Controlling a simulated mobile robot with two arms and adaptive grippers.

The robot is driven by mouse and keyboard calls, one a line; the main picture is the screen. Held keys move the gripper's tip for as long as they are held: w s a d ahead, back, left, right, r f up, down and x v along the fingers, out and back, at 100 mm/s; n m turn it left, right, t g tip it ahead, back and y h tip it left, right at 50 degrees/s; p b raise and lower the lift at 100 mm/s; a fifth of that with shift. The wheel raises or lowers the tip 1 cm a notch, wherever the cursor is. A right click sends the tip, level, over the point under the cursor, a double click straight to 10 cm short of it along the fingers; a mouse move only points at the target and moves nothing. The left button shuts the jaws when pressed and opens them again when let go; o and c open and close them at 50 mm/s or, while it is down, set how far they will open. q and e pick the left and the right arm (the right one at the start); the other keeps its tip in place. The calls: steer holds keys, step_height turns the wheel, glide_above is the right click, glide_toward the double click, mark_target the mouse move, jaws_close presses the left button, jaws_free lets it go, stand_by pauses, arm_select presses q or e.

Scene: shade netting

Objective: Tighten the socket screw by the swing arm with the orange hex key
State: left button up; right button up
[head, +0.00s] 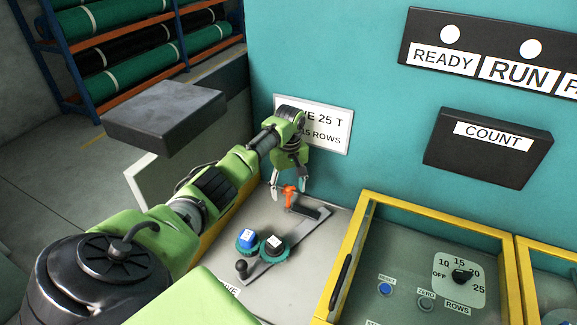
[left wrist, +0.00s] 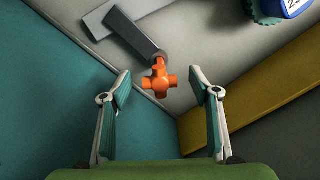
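The orange hex key (head: 290,195) stands on the grey panel by the far end of the swing arm (head: 262,266). In the left wrist view the orange key (left wrist: 158,83) shows a cross-shaped top, beside a dark grey block (left wrist: 136,33). My left gripper (head: 289,186) is above the key, fingers apart and pointing down. In the left wrist view its open fingers (left wrist: 159,84) lie on either side of the key, with gaps on both sides. The socket screw cannot be made out. My right gripper is not in view.
A yellow-framed clear cover (head: 365,215) with a black handle stands to the right. A teal wall with a sign (head: 335,125) rises behind the key.

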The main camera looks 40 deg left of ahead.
arm_select(q)
step_height(320, 180, up, 12)
steer(key=shift+w, duration=0.1)
steer(key=shift+c, duration=0.2)
stand_by(0.5)
